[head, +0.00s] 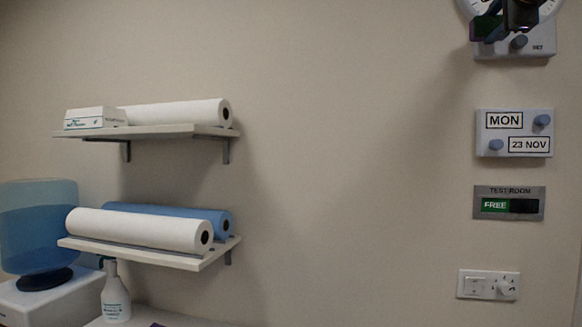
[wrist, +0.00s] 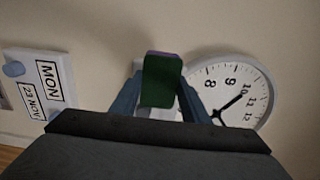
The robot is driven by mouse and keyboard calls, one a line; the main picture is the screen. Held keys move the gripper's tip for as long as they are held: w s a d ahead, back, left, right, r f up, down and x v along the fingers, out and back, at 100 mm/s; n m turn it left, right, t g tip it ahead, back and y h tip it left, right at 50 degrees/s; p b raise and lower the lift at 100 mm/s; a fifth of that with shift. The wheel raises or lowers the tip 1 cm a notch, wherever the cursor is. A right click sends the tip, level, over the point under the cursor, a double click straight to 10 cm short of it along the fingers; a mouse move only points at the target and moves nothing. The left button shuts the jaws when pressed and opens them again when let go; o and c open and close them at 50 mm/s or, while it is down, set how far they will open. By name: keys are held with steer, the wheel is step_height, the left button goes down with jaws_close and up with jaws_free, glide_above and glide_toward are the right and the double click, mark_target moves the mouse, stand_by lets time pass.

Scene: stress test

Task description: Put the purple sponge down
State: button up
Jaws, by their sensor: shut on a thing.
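The sponge (wrist: 162,82) shows a dark green face and a thin purple edge in the wrist view. My gripper (wrist: 160,95) is shut on it, with a blue-grey finger on each side. In the head view the sponge (head: 485,29) is a small dark green and purple shape at the top right. My gripper (head: 503,14) is dark there and partly cut off by the top edge. Both appear in front of the wall clock. The gap between sponge and wall cannot be told.
The clock (wrist: 258,88) hangs above a calendar panel (head: 514,147), a room sign (head: 508,190) and a switch plate (head: 475,285). Two shelves (head: 185,130) (head: 196,263) hold rolls at left. The middle wall is bare.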

steer(key=p+x, duration=0.1)
steer(key=x, duration=0.2)
steer(key=shift+r, duration=0.1)
steer(key=shift+s+d+b, duration=0.2)
steer(key=shift+d+b, duration=0.05)
steer(key=shift+d, duration=0.6)
steer(key=shift+s+d+b, duration=0.2)
steer(key=shift+d+b, duration=0.05)
steer(key=shift+d, duration=0.55)
steer(key=shift+a, duration=0.15)
